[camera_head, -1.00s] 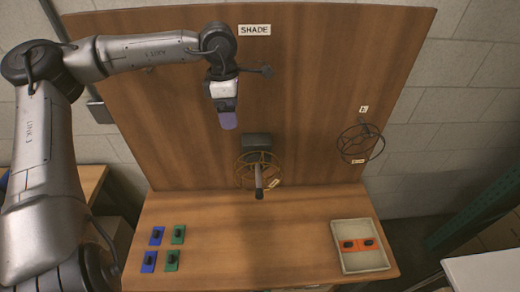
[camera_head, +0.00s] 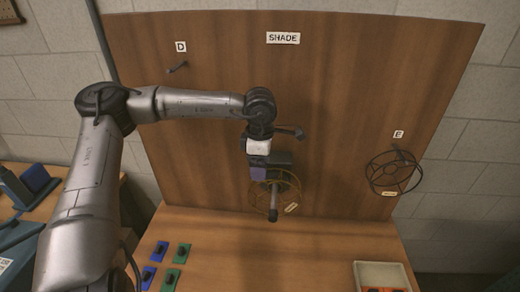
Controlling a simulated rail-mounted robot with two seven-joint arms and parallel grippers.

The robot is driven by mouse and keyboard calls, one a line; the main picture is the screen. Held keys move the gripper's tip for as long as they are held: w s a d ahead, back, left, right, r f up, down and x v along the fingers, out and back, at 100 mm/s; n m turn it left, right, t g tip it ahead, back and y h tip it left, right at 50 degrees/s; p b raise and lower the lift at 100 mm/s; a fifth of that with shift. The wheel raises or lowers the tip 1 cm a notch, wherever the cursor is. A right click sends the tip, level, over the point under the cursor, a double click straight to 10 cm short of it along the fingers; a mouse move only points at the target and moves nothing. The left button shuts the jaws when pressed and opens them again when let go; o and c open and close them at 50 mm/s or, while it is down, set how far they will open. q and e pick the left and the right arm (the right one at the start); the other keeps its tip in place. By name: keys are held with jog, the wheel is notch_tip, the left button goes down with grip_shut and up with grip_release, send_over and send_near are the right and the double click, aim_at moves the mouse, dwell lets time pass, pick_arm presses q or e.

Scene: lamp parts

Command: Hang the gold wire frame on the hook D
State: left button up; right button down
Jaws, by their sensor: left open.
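The gold wire frame (camera_head: 298,190) is a round cage with a small tag, low at the middle of the upright wooden board. It sits around a grey post (camera_head: 273,205) that sticks out toward me. Hook D (camera_head: 178,67) is a dark peg under the D label at the board's upper left, with nothing on it. My left gripper (camera_head: 259,174) is open, pointing down, and overlaps the frame's upper left edge in the picture. I cannot tell whether it touches the wire. My right gripper is not in view.
A dark wire frame (camera_head: 393,174) hangs under the E label at the right. A dark block (camera_head: 281,161) is on the board behind the post. Several blue and green pieces (camera_head: 170,265) lie at the bench's left. A pale tray (camera_head: 383,275) stands at the right.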

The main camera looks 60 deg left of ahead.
pick_arm(q)
notch_tip(320, 180, down, 7)
dwell(0.4)
jog(key=shift+c, duration=0.3)
jog(key=c, duration=1)
jog(key=shift+d, duration=0.15)
